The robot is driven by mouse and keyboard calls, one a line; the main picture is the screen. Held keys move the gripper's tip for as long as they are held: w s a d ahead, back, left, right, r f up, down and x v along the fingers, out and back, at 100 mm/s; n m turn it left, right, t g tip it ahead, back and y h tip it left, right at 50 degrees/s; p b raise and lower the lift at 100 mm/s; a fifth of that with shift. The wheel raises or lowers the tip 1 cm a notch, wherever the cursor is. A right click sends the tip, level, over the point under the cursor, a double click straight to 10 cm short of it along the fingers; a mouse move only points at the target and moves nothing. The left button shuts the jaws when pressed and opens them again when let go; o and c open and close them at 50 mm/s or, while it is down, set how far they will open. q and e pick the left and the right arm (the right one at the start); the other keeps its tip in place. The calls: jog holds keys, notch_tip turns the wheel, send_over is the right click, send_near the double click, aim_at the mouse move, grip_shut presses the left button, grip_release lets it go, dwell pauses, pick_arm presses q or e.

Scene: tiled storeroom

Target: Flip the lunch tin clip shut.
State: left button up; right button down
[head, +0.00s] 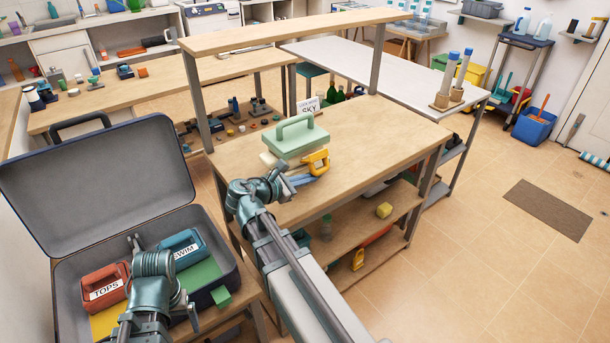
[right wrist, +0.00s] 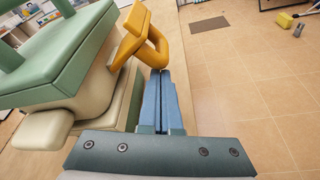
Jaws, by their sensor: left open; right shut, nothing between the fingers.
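The lunch tin (head: 290,140) stands on the wooden table, with a green lid and handle and a cream body. It also shows at the left of the right wrist view (right wrist: 60,62). Its yellow looped clip (head: 318,158) sticks out from the side facing my right gripper. The clip (right wrist: 133,38) looks tilted outward from the lid in the right wrist view. My right gripper (head: 312,178) is shut and empty, its blue fingers just below the clip's loop; I cannot tell whether they touch. My left gripper (head: 135,242) is open over the suitcase, away from the tin.
The table (head: 385,135) is clear to the right of the tin. An open suitcase (head: 60,300) at the left holds labelled red and blue boxes. A raised shelf (head: 290,28) spans the table's back.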

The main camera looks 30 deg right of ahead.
aim_at(313, 169)
notch_tip(313, 169, up, 4)
jog(key=n+g+p, duration=0.1)
jog(key=n, duration=0.1)
jog(key=n+g+p, duration=0.2)
jog(key=n, duration=0.1)
jog(key=shift+s+f, duration=0.1)
jog(key=shift+f, duration=0.1)
jog(key=shift+s, duration=0.25)
jog(key=shift+s+r+p, duration=0.2)
jog(key=shift+s+p, duration=0.15)
jog(key=shift+s, duration=0.3)
